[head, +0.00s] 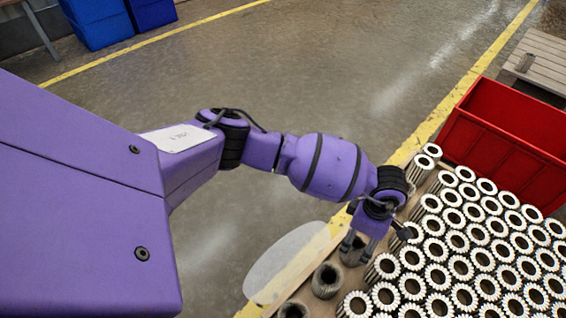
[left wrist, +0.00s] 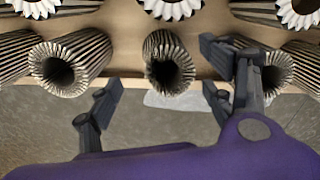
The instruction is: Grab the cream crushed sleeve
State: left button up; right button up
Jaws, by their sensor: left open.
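A beige-grey pleated sleeve with a misshapen, uneven opening, which looks like the crushed one, stands in the middle of the left wrist view (left wrist: 168,48). Its colour reads more brownish than cream. My left gripper (head: 358,243) is open over the near edge row of the table in the head view. In the left wrist view the fingers of the left gripper (left wrist: 155,105) are spread to either side of the sleeve's line, with the sleeve ahead of them and no clear contact. In the head view the fingers partly hide the sleeve there. My right gripper is not in view.
Similar brownish sleeves (head: 327,281) stand along the near edge; one stands to the left in the left wrist view (left wrist: 72,60). Many white-rimmed cartridges (head: 437,277) crowd the table behind. A red crate (head: 500,150) stands at the back right.

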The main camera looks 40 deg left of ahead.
aim_at(357, 245)
pick_arm(q)
notch_tip(357, 245, down, 4)
jog(key=shift+s+f+b, duration=0.1)
jog(key=shift+b, duration=0.8)
jog(key=shift+f, duration=0.45)
jog(key=shift+r, duration=0.1)
jog(key=shift+c, duration=0.3)
jog(key=c, duration=1.1)
